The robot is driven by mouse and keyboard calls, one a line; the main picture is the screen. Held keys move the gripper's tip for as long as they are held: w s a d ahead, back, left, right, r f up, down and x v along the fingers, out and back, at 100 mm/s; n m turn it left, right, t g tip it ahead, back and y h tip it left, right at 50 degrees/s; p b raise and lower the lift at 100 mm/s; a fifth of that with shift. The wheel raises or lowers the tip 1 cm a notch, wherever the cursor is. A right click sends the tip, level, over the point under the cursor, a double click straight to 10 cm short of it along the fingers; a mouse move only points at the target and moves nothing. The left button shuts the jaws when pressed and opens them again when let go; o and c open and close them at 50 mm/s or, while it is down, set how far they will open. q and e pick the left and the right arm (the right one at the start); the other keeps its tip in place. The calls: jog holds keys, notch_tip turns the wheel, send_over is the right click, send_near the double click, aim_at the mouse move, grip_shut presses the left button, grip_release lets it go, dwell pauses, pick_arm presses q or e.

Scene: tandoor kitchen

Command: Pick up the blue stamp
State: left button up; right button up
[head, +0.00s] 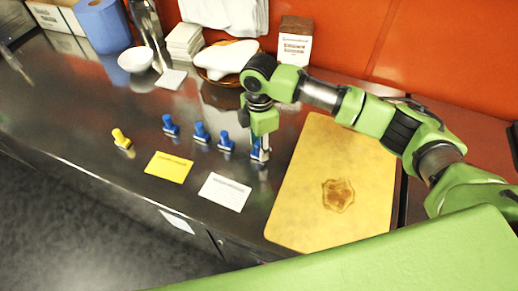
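Three blue stamps stand in a slanting row on the dark metal counter: the left one (170,126), the middle one (200,132) and the right one (225,142). Another blue stamp (258,154) is at the right end of this row, partly hidden by my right gripper (262,146). The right gripper points down over this stamp, with its fingertips at the stamp's upper part. The picture is too small to show whether the fingers are shut on it. The stamp looks upright, at counter level. My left gripper is not in view.
A yellow stamp (122,139) stands left of the row. A yellow card (169,167) and a white card (224,191) lie in front. A yellow board (310,205) lies close on the right. A bowl (136,60), napkins (184,42) and a basket (222,60) stand behind.

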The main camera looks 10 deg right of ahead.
aim_at(259, 144)
grip_shut()
jog(key=shift+r, duration=0.1)
jog(key=shift+r+b, duration=0.35)
jog(key=shift+r, duration=0.1)
notch_tip(259, 144, up, 2)
jog(key=shift+s+a+r+b, duration=0.1)
jog(key=shift+s+r+b, duration=0.1)
jog(key=shift+b, duration=0.3)
jog(key=s+a+r+b, duration=0.1)
jog(key=s+a+r, duration=0.2)
jog(key=s+r, duration=0.6)
jog(key=s, duration=0.4)
jog(key=shift+s+r+b, duration=0.2)
jog(key=shift+r+b, duration=0.1)
jog(key=shift+r, duration=0.05)
